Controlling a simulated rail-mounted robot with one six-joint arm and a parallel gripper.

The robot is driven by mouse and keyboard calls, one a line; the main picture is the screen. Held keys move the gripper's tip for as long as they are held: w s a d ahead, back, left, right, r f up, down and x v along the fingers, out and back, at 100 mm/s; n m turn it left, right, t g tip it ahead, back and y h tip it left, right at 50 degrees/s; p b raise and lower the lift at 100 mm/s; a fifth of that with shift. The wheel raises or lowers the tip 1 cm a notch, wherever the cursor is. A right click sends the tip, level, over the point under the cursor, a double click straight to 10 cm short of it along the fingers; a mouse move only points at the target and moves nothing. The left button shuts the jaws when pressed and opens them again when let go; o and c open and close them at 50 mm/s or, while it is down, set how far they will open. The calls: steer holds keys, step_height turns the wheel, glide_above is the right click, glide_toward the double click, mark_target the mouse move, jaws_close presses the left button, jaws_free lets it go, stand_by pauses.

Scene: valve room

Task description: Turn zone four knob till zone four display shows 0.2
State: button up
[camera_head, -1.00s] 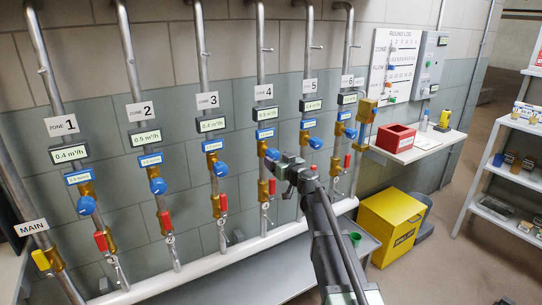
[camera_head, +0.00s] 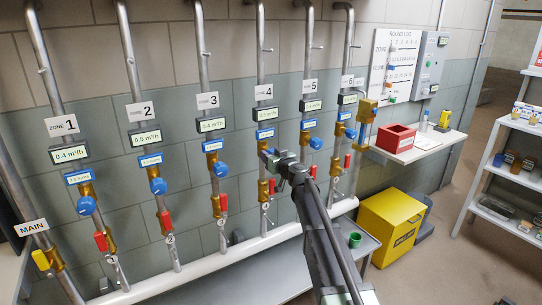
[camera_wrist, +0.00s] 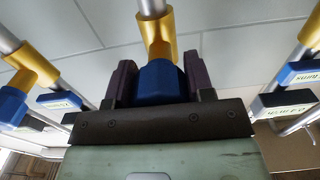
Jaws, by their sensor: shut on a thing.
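The zone four display (camera_head: 265,114) is on the fourth pipe, below the ZONE 4 sign (camera_head: 264,92); its digits are too small to read surely. Below it is a small blue label (camera_head: 265,134). The zone four knob (camera_head: 263,150) is blue and mostly hidden behind my gripper (camera_head: 273,158) in the head view. In the wrist view the blue knob (camera_wrist: 161,84) sits between the two dark jaws of my gripper (camera_wrist: 160,86), below a brass fitting (camera_wrist: 157,36). The jaws are shut on its sides.
Neighbouring blue knobs are on zone three (camera_head: 220,170) and zone five (camera_head: 316,143). A red lever (camera_head: 272,186) is below the zone four knob. A white pipe (camera_head: 210,258) runs along the wall bottom. A yellow box (camera_head: 391,228) stands right of my arm.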

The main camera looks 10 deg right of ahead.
steer(key=m, duration=0.6)
steer(key=shift+m, duration=0.3)
steer(key=m, duration=0.6)
steer(key=shift+s, duration=0.1)
stand_by(0.3)
steer(key=o, duration=0.9)
steer(key=v, duration=1)
steer(key=shift+s, duration=0.4)
